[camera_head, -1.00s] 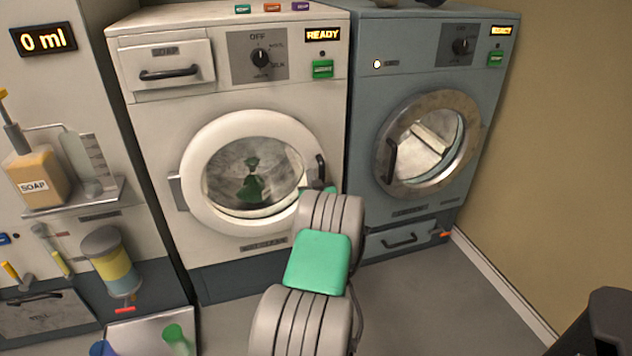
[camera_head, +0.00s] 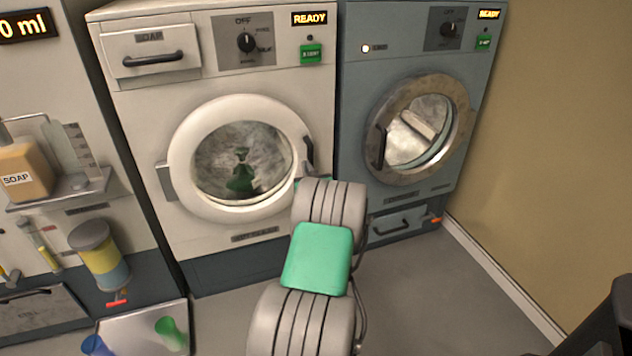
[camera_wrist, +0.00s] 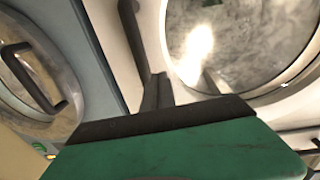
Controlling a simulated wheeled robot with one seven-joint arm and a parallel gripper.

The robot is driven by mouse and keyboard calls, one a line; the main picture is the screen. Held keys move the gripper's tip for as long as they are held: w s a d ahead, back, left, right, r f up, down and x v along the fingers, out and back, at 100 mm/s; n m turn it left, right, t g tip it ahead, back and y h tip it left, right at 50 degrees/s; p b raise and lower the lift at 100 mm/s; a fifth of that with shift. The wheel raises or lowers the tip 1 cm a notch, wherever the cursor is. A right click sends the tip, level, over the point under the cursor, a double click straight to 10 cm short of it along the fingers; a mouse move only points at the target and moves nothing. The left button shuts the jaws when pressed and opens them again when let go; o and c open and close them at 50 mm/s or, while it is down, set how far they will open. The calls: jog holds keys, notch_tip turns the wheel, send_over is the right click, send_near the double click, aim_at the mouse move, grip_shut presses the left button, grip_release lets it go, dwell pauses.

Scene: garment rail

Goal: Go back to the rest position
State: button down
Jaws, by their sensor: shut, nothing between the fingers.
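My gripper shows in the wrist view as a green body with a dark front edge and dark fingers (camera_wrist: 157,92). The fingers are together with nothing between them. In the head view my grey arm with a green block reaches toward the white washer (camera_head: 215,235), and it hides most of the gripper; a bit of green shows past the last grey link, near the lower right of the washer door. The washer's round door (camera_head: 240,160) is shut, with a green cloth (camera_head: 241,178) behind the glass. The wrist view shows this door's glass (camera_wrist: 225,40) close by.
A blue-grey dryer (camera_head: 358,110) stands to the right, its door (camera_head: 418,130) shut. Left are a soap bottle (camera_head: 25,172) on a shelf, a yellow-blue canister (camera_head: 103,262), and blue and green cups on a tray (camera_head: 140,325). Grey floor (camera_head: 425,290) is open at right.

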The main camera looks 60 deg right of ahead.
jog(key=s+d+v, duration=0.1)
jog(key=v, duration=0.7)
jog(key=w+a+r+n+t+y+p, duration=0.1)
jog(key=w+a+r+n+y+p, duration=0.4)
jog(key=w+a, duration=0.7)
jog(key=w+a+r+n+g+y+p, duration=0.1)
jog(key=w+a+r+y+p, duration=0.25)
jog(key=a, duration=0.65)
jog(key=w+a+r+n+g+y+p, duration=0.2)
jog(key=w+a+r+y+p, duration=0.15)
jog(key=a, duration=0.55)
jog(key=s+a+r+n+g+y+p, duration=0.1)
jog(key=s+a+r+p, duration=0.15)
jog(key=a, duration=0.45)
jog(key=s+a+r+g+p, duration=0.1)
jog(key=a+r+g+p, duration=0.15)
jog(key=a, duration=0.35)
jog(key=s+a+r+g+p, duration=0.2)
jog(key=s+a+r, duration=0.1)
jog(key=s+a, duration=0.3)
jog(key=s+a+r+g+p, duration=0.2)
jog(key=s+a, duration=0.4)
jog(key=s, duration=0.4)
jog(key=shift+r+p, duration=0.6)
jog(key=shift+r, duration=0.1)
jog(key=c, duration=2.2)
grip_release()
jog(key=shift+a, duration=0.1)
